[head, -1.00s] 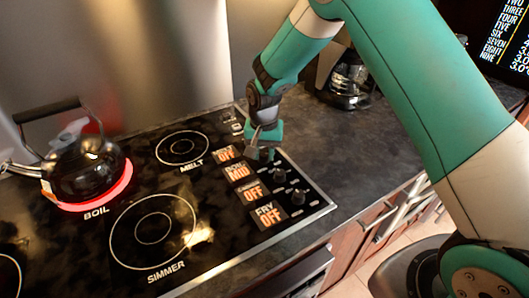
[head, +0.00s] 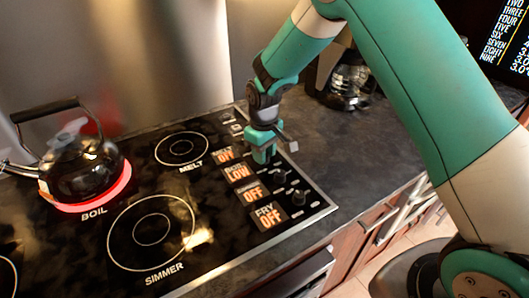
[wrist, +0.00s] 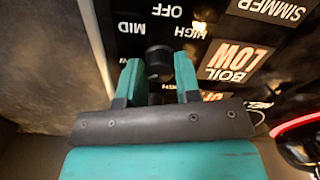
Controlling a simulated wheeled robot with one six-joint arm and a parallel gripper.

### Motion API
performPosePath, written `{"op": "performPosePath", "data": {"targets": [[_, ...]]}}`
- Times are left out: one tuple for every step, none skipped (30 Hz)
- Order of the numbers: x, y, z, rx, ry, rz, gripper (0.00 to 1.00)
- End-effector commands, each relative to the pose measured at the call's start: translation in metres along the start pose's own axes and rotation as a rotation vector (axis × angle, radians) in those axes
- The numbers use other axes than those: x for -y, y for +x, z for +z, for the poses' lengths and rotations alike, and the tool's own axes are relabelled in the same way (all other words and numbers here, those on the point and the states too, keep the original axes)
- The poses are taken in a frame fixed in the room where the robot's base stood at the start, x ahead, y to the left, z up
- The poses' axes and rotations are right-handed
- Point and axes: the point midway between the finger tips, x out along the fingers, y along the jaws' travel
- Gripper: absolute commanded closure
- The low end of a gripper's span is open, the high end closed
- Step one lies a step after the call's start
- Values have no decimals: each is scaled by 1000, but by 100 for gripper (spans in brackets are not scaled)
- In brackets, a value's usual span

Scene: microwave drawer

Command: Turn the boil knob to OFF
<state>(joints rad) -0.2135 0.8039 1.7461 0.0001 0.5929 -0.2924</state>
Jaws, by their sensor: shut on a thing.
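The boil knob (wrist: 158,58) is a dark round knob between my fingertips in the wrist view. Printed labels MID, OFF and HIGH show around it. In the head view the knob is hidden by my gripper (head: 262,154). My gripper, also in the wrist view (wrist: 158,66), is shut on the knob with one teal finger on each side. The boil display (head: 238,173) reads LOW in orange; it also shows upside down in the wrist view (wrist: 236,62).
Two more knobs (head: 280,176) (head: 299,197) stand close in front of my gripper. A black kettle (head: 85,172) sits on the glowing red boil burner (head: 122,186). A coffee maker (head: 345,82) stands at the back. The dark counter (head: 330,140) is clear on the right.

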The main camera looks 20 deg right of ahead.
Motion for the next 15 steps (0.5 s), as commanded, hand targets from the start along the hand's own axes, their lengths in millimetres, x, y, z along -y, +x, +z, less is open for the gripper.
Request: {"op": "performPosePath", "data": {"targets": [[-1,-2,-2,-9,-43,4,93],[-1,-2,-2,-9,-71,4,93],[-1,-2,-2,-9,-110,4,93],[-1,-2,-2,-9,-138,4,93],[-1,-2,-2,-9,-167,4,93],[-1,-2,-2,-9,-205,4,93],[-1,-2,-2,-9,-233,5,93],[-1,-2,-2,-9,-262,5,93],[-1,-2,-2,-9,-300,5,93],[-1,-2,-2,-9,-328,5,93],[-1,-2,-2,-9,-357,5,93],[-1,-2,-2,-8,-395,5,93],[-1,-2,-2,-8,-423,5,93],[-1,-2,-2,-8,-452,5,93],[-1,-2,-2,-8,-490,6,93]]}}
